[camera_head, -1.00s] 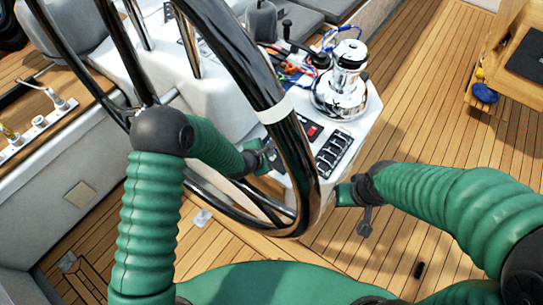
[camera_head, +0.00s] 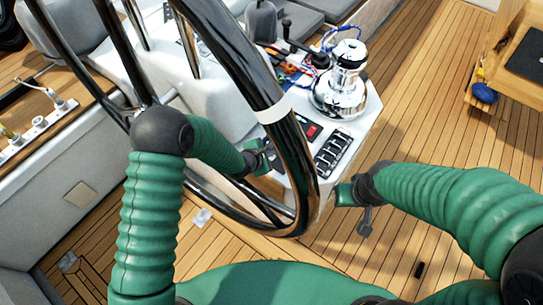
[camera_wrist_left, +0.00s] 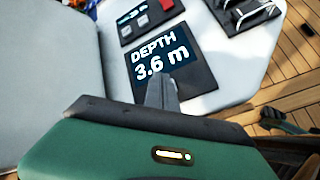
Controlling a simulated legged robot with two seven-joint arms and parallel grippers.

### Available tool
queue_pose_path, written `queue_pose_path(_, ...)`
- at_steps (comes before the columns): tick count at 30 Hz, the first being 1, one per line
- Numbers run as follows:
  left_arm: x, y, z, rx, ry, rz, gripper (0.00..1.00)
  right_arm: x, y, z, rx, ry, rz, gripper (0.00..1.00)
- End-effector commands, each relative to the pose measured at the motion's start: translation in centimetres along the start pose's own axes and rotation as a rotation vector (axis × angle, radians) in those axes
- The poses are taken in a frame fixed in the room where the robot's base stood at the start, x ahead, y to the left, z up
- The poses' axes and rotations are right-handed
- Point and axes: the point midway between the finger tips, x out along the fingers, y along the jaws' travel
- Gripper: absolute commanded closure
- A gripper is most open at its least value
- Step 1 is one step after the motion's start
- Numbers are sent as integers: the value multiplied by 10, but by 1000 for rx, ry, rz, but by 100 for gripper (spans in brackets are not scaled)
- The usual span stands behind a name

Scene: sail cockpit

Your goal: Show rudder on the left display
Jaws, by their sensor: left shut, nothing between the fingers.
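A dark display (camera_wrist_left: 185,57) on the white console reads "DEPTH 3.6 m" in the left wrist view. In the head view the wheel and my gripper hide most of it. My left gripper (camera_head: 266,152) reaches past the wheel's rim to the console. In the left wrist view its shut fingers (camera_wrist_left: 161,92) are at the display's lower edge and cover part of it; I cannot tell if they touch. My right gripper (camera_head: 350,194) is right of the wheel, over the deck; its jaws are too small to read.
The black steering wheel (camera_head: 232,55) stands between my left forearm and the console. A small panel with a red switch (camera_head: 313,131), a rocker switch panel (camera_head: 333,152) and a chrome winch (camera_head: 344,85) are on the console. The wooden deck (camera_head: 430,130) at right is largely open.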

Motion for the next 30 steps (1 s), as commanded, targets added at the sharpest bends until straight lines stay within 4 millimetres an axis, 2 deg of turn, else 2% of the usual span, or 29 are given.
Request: queue_pose_path(30,7,-6,-6,-1,0,0,100,7,0,2,0,0,0,64)
